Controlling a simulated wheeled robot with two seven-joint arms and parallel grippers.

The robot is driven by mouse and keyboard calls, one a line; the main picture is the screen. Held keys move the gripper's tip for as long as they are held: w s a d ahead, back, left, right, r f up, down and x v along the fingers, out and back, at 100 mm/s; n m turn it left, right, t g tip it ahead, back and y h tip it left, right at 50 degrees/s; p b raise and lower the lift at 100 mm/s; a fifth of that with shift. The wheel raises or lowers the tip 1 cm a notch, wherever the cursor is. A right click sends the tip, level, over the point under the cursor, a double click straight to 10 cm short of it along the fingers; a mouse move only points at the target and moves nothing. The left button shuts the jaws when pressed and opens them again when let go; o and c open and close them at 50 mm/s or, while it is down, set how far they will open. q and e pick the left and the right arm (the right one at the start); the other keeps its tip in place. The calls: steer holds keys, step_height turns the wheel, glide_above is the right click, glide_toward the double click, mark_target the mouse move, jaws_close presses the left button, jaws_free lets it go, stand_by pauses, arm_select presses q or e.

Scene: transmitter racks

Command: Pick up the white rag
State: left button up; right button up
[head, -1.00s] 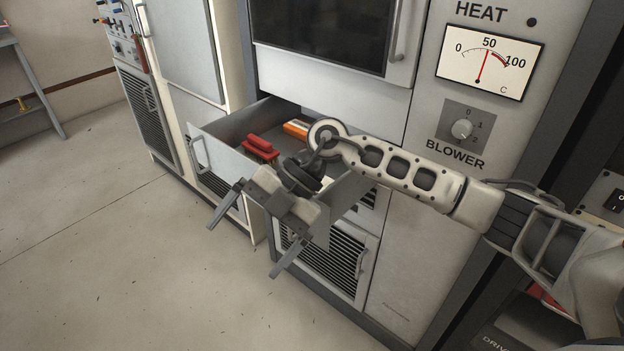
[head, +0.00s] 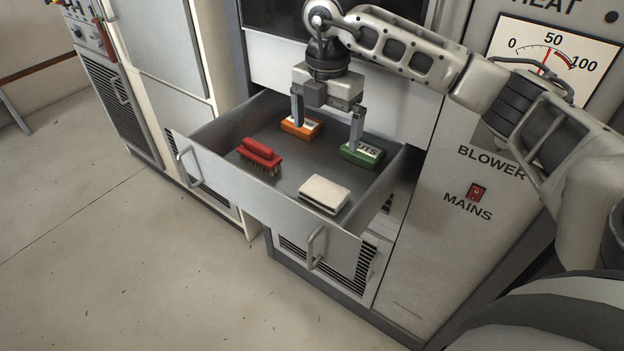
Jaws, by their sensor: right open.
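The white rag (head: 325,193) looks like a folded, flat off-white pad. It lies on the floor of the open drawer (head: 250,191), near the front right corner. My right gripper (head: 327,132) is open and empty, pointing down over the back part of the drawer. Its fingers are spread left and right, behind the rag and apart from it. My left gripper is not in view.
The drawer also holds a red brush (head: 260,153) at left, an orange box (head: 301,127) at the back and a green box (head: 362,153) at right, close to my right fingertips in the picture. Drawer walls surround them. A red mains switch (head: 477,192) is on the panel at right.

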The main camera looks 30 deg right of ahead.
glide_above(324, 189)
step_height(324, 189, down, 10)
steer(key=shift+s+d+r+p, duration=0.1)
steer(key=shift+r+p, duration=0.05)
steer(key=shift+p, duration=0.15)
steer(key=shift+f+p, duration=0.4)
steer(key=shift+f, duration=2.25)
steer(key=c, duration=0.7)
